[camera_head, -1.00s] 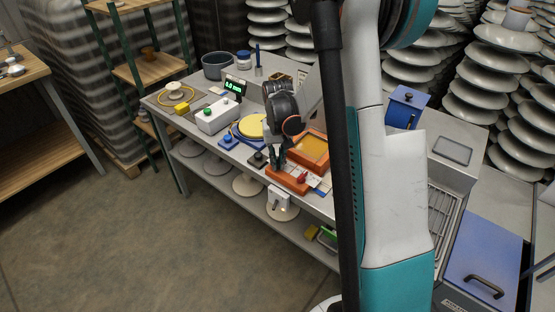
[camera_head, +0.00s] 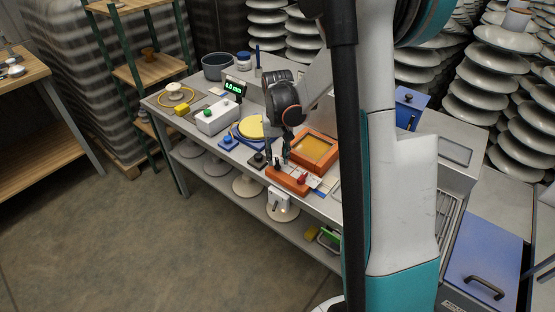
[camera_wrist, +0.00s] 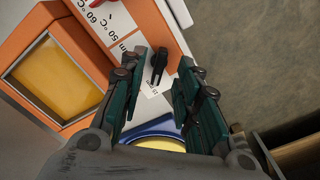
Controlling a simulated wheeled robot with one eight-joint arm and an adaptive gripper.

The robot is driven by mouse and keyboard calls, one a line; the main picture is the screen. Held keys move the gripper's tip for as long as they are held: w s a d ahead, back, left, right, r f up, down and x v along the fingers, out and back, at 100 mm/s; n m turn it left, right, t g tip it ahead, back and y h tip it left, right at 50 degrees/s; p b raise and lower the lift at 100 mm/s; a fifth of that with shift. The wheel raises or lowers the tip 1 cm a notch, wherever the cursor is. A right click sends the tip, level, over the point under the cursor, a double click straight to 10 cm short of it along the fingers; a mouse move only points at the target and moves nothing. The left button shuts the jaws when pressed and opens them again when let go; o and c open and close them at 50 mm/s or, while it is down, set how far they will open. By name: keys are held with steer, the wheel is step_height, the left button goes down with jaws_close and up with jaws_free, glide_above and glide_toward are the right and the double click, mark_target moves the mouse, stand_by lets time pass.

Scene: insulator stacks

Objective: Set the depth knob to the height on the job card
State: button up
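A black knob (camera_wrist: 158,65) sits on a pale plate with printed marks in the wrist view; it also shows in the head view (camera_head: 258,160), beside the orange block. My gripper (camera_wrist: 162,58) is open, with its two dark green fingers on either side of the knob in the picture and nothing held. I cannot tell whether the fingertips touch the knob. In the head view my gripper (camera_head: 277,158) is low over the bench near the knob. A small display (camera_head: 234,87) shows green figures in mm, too small to read surely. I cannot pick out the job card.
An orange block (camera_head: 288,180) with a red knob (camera_head: 303,177) and an orange framed box (camera_head: 316,150) stand close to my gripper. A yellow disc (camera_head: 250,127), a blue block with a knob (camera_head: 228,143) and a white box with a green button (camera_head: 217,118) lie to the left.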

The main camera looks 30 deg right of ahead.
mark_target(277, 163)
step_height(277, 163, up, 9)
stand_by(0.3)
steer(key=shift+r, duration=0.15)
stand_by(0.3)
steer(key=s+a+r+n+t+p, duration=0.15)
steer(key=s+a+r+t, duration=0.25)
steer(key=s+a+r, duration=0.7)
steer(key=s+a+f+n+t+b, duration=0.1)
steer(key=s+a+f+n+t, duration=0.1)
steer(key=s+a, duration=0.3)
steer(key=s+n+t, duration=0.1)
steer(key=s, duration=0.3)
steer(key=shift+a+f, duration=0.2)
steer(key=shift+s, duration=0.1)
